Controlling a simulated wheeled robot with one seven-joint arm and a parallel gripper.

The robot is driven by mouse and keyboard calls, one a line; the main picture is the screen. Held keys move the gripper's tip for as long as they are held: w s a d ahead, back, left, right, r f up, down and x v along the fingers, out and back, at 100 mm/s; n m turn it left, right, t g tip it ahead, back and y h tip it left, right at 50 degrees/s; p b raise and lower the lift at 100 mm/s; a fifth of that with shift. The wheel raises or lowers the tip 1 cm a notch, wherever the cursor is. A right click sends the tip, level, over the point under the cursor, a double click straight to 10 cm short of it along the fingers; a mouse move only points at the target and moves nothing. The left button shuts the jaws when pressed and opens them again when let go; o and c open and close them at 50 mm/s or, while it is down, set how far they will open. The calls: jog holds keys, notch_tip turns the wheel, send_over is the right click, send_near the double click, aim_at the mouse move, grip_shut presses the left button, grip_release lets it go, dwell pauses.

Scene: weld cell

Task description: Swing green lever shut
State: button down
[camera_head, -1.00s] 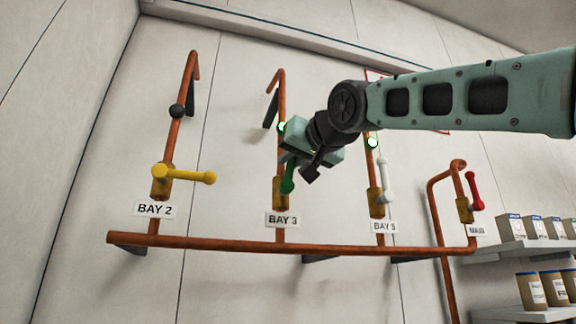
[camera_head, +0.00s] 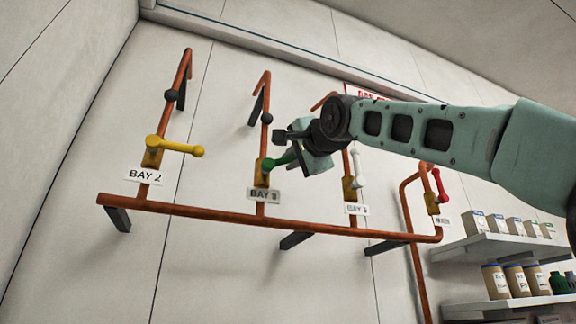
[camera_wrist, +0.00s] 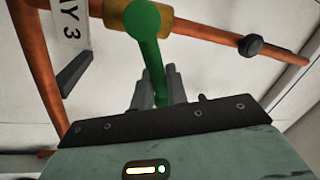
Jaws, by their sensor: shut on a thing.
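The green lever (camera_head: 279,162) sits on the brass valve of the pipe labelled BAY 3 (camera_head: 263,195). It now points right and slightly up from its pivot, across the copper pipe. My gripper (camera_head: 300,155) is shut on the lever's outer end. In the wrist view the green lever (camera_wrist: 150,45) runs from its round hub down between the gripper fingers (camera_wrist: 160,90). The lever's tip is hidden by the gripper.
A yellow lever (camera_head: 175,146) on BAY 2 points right. A white lever (camera_head: 356,168) and a red lever (camera_head: 440,186) stand near upright to the right. A copper manifold (camera_head: 200,213) runs below. Shelves with boxes (camera_head: 490,245) are at the lower right.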

jog(key=shift+w+d+f+m+t+h+b, duration=0.2)
jog(key=shift+f+m+b, duration=0.35)
jog(key=shift+m, duration=0.5)
jog(key=shift+s+f+m+t+h+b, duration=0.15)
jog(key=shift+f+m+h+b, duration=0.25)
jog(key=shift+m+b, duration=0.45)
jog(key=shift+w+d+f+m+t+h+b, duration=0.15)
jog(key=shift+f+m+b, duration=0.3)
jog(key=shift+m, duration=0.75)
jog(key=shift+s, duration=0.1)
jog(key=c, duration=1.5)
grip_release()
jog(key=shift+o, duration=0.2)
jog(key=shift+s, duration=0.1)
jog(key=b+v, duration=1)
jog(key=v, duration=0.7)
jog(key=shift+s, duration=0.15)
